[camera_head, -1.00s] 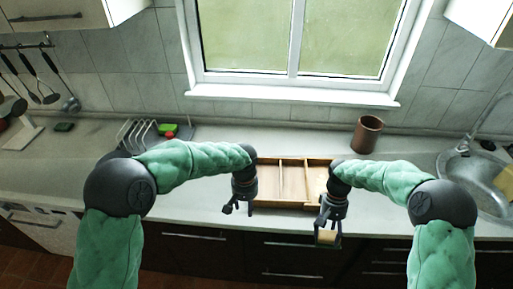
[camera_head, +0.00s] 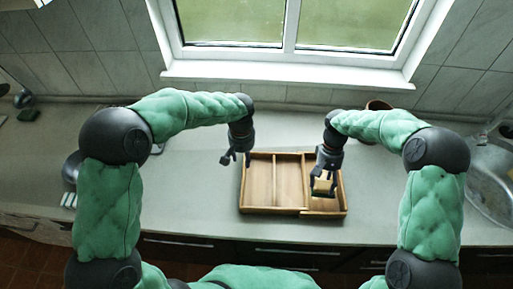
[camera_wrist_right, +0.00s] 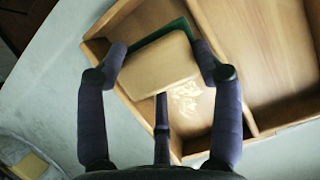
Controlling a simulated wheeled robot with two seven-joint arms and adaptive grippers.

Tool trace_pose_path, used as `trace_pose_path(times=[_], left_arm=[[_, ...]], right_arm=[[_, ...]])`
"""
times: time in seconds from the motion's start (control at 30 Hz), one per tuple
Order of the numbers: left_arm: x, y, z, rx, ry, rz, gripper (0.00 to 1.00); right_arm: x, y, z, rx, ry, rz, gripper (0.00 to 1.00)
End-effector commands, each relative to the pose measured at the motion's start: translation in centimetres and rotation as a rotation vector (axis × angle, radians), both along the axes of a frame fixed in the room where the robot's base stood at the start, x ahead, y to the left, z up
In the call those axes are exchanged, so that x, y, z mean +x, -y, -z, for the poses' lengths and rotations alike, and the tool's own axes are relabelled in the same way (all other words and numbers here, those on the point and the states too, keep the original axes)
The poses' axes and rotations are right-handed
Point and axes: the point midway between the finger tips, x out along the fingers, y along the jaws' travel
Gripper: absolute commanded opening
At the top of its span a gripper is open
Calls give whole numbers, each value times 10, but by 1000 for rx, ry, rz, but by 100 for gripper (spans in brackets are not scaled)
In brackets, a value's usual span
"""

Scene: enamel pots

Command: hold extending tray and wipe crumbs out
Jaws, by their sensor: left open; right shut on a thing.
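The wooden extending tray (camera_head: 243,190) lies on the counter, split by dividers into compartments. My right gripper (camera_head: 323,190) is shut on a yellow sponge (camera_head: 322,185) over the tray's right compartment. In the right wrist view the sponge (camera_wrist_right: 157,65) sits between both fingers, with a dark green layer along its far side. Pale crumbs (camera_wrist_right: 187,98) lie on the compartment floor beside the sponge. Whether the sponge touches the floor I cannot tell. My left gripper (camera_head: 234,158) is open and empty, near the tray's back left corner.
A brown cup (camera_head: 378,106) stands behind my right arm, partly hidden. The sink (camera_head: 487,185) is at the right. The window is behind the counter. Bare counter (camera_head: 195,190) lies left of the tray, and the counter's front edge is close in front of it.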

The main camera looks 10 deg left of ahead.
Motion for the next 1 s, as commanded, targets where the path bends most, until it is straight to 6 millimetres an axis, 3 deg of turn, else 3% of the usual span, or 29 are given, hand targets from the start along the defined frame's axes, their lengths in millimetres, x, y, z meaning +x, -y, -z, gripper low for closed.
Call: trace_pose_path(times=[0.23, 0.37, 0.8, 1.0], left_arm=[[0, 0, 0, 0, 0, 0, 45], [0, 0, 0, 0, 0, 0, 45], [0, 0, 0, 0, 0, 0, 45], [0, 0, 0, 0, 0, 0, 45]], right_arm=[[1, 0, -1, 0, 1, -24, 40], [3, 0, -9, 0, 2, -155, 40], [25, -2, -65, -4, 1, -1123, 40], [34, -4, -84, -2, 0, -1430, 40]])
